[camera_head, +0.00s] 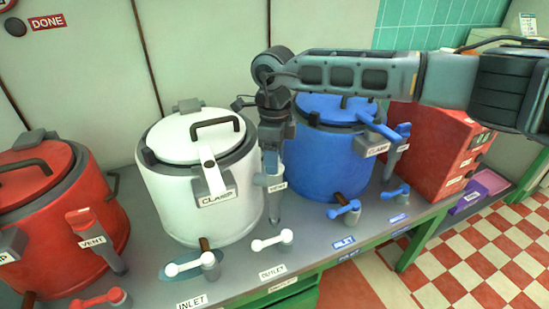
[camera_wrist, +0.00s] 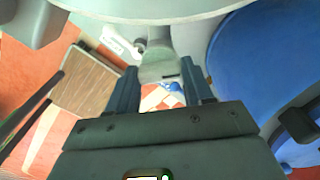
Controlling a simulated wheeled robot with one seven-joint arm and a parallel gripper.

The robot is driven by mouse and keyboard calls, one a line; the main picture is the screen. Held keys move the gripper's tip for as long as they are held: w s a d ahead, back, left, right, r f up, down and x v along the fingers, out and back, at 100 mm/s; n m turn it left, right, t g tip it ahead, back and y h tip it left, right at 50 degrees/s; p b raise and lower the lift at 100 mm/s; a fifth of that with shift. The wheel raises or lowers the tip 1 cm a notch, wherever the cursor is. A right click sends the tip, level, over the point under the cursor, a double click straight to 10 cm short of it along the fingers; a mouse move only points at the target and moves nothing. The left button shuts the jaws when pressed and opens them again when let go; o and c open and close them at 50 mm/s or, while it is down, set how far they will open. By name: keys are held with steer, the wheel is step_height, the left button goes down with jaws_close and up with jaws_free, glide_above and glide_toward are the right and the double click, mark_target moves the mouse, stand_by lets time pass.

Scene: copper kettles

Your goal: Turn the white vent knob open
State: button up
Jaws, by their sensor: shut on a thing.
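The white kettle (camera_head: 185,208) stands on the grey bench, its lid closed under a white clamp lever (camera_head: 209,160). The white vent knob (camera_head: 264,180) is on a post at its right side, above a VENT label (camera_head: 278,187). My gripper (camera_head: 271,160) comes down onto the knob from above and hides most of it in the head view. In the wrist view, my gripper (camera_wrist: 161,80) has a finger on each side of the pale knob (camera_wrist: 160,66) and is shut on it. The knob's exact angle is hard to tell.
The blue kettle (camera_head: 322,165) stands close on the right and a red kettle (camera_head: 98,222) on the left. White inlet (camera_head: 190,265) and outlet (camera_head: 272,241) handles stick out in front. A red box (camera_head: 435,150) stands beyond the blue kettle.

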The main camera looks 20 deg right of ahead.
steer(key=n+b, duration=0.1)
steer(key=n, duration=0.3)
steer(key=shift+r+n, duration=0.1)
steer(key=shift+n, duration=1.5)
steer(key=o, duration=1)
steer(key=shift+b, duration=0.3)
steer(key=shift+o, duration=0.2)
step_height(320, 180, up, 8)
steer(key=shift+f, duration=0.15)
